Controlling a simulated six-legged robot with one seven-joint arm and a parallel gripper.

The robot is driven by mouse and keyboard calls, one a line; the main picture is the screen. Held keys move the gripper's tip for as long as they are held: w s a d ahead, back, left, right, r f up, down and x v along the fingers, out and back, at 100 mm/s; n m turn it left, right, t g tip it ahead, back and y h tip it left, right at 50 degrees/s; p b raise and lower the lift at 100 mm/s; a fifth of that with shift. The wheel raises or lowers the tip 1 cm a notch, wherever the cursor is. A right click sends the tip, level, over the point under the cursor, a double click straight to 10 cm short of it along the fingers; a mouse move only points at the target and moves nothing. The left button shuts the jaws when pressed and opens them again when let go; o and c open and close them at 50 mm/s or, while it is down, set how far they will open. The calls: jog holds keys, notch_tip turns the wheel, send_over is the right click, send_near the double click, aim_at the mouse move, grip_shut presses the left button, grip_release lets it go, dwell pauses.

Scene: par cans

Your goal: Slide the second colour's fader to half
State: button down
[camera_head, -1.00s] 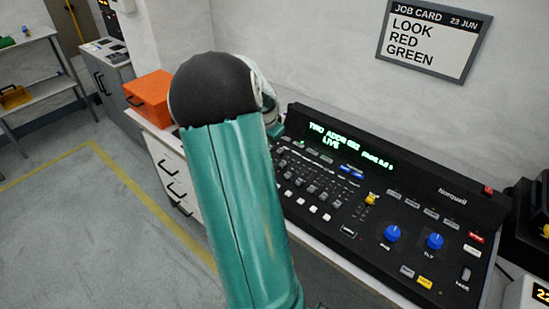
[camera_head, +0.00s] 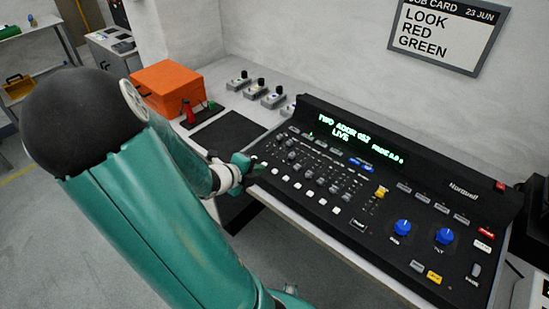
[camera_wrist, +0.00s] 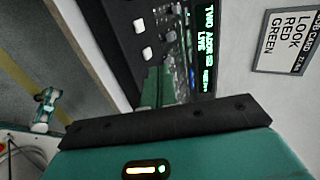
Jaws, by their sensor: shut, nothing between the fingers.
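The job card (camera_head: 447,30) on the wall reads LOOK RED GREEN, so green is its second colour. The black lighting console (camera_head: 470,205) carries a bank of small faders (camera_head: 308,172) left of its centre, with white buttons along the near edge. Individual fader labels and positions are too small to read. My gripper (camera_head: 258,167) is shut and empty at the console's left end, close to the fader bank; I cannot tell whether it touches. In the wrist view my gripper's green fingers (camera_wrist: 157,86) point at the console face and hide part of it.
The lit display (camera_head: 355,137) shows TWO ADDR and LIVE. Left are a dark mat (camera_head: 229,137), an orange box (camera_head: 166,87) and small grey switch units (camera_head: 272,97). A red-handled item (camera_head: 190,112) stands by the box.

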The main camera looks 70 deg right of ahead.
send_near(290, 156)
jog(key=f, duration=0.1)
jog(key=d+f, duration=0.1)
jog(key=f, duration=0.2)
jog(key=shift+s+d, duration=0.3)
jog(key=shift+s, duration=0.05)
jog(key=shift+s+d+r, duration=0.1)
jog(key=shift+s+d, duration=0.2)
jog(key=shift+d, duration=0.25)
jog(key=shift+s+d, duration=0.25)
jog(key=shift+d, duration=0.35)
jog(key=shift+s+d, duration=0.15)
jog(key=shift+d, duration=0.45)
jog(key=shift+s+d, duration=0.3)
jog(key=shift+d, duration=0.4)
jog(key=shift+w+a, duration=0.1)
